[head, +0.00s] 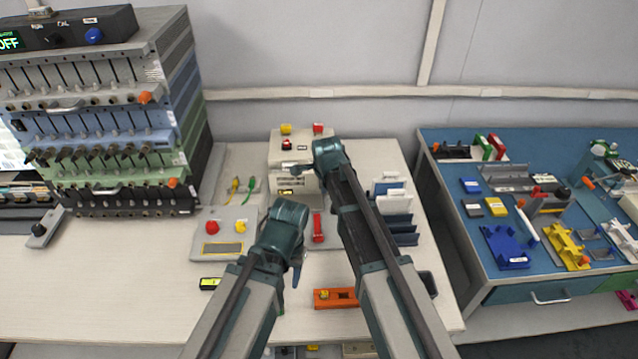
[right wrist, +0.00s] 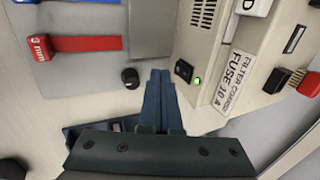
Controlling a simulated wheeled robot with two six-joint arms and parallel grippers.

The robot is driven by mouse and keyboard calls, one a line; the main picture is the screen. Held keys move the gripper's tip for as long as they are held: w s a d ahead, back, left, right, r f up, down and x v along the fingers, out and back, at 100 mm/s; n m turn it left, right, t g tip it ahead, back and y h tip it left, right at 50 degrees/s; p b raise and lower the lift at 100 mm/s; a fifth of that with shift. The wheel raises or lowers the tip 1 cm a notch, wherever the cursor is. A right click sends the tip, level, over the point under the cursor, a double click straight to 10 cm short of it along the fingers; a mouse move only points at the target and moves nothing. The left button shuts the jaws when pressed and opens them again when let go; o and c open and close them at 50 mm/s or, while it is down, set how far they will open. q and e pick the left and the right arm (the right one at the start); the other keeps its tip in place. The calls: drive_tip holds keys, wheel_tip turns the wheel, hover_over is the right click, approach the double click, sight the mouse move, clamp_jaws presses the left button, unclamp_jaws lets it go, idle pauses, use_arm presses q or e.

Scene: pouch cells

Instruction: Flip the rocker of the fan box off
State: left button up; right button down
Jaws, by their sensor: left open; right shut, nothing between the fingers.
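The fan box (head: 290,180) is a beige box at the back of the table, with red and yellow parts on top. In the right wrist view its beige face (right wrist: 205,45) carries a small black rocker (right wrist: 183,70) beside a lit green lamp (right wrist: 197,80) and a fuse label. My right gripper (head: 291,169) is shut and empty at the front of the box. In the wrist view its fingertips (right wrist: 160,74) are just left of the rocker; whether they touch it I cannot tell. My left gripper (head: 297,274) is open and empty, low over the table in front.
A grey panel with red and yellow buttons (head: 225,234) lies left. A red lever (right wrist: 85,43) and black knob (right wrist: 130,78) are near my right fingers. An orange block (head: 335,298) lies in front; upright plates (head: 395,205) stand right. A rack (head: 105,120) stands far left.

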drive_tip(key=shift+s+a+r+p, duration=0.1)
drive_tip(key=shift+s+r+p, duration=0.55)
drive_tip(key=shift+s+r, duration=0.1)
use_arm(q)
wheel_tip(320, 180, up, 10)
drive_tip(key=p, duration=0.8)
drive_tip(key=shift+a, duration=0.3)
use_arm(e)
drive_tip(key=v, duration=0.8)
drive_tip(key=shift+d+r, duration=0.2)
drive_tip(key=shift+r, duration=0.2)
use_arm(q)
drive_tip(key=shift+s+f, duration=0.1)
drive_tip(key=shift+f, duration=0.15)
use_arm(e)
drive_tip(key=shift+w+f, duration=0.15)
use_arm(q)
drive_tip(key=shift+f+b, duration=0.35)
drive_tip(key=shift+f, duration=0.05)
use_arm(e)
drive_tip(key=shift+d+f+g, duration=0.15)
drive_tip(key=shift+f+g, duration=0.25)
drive_tip(key=shift+f, duration=0.25)
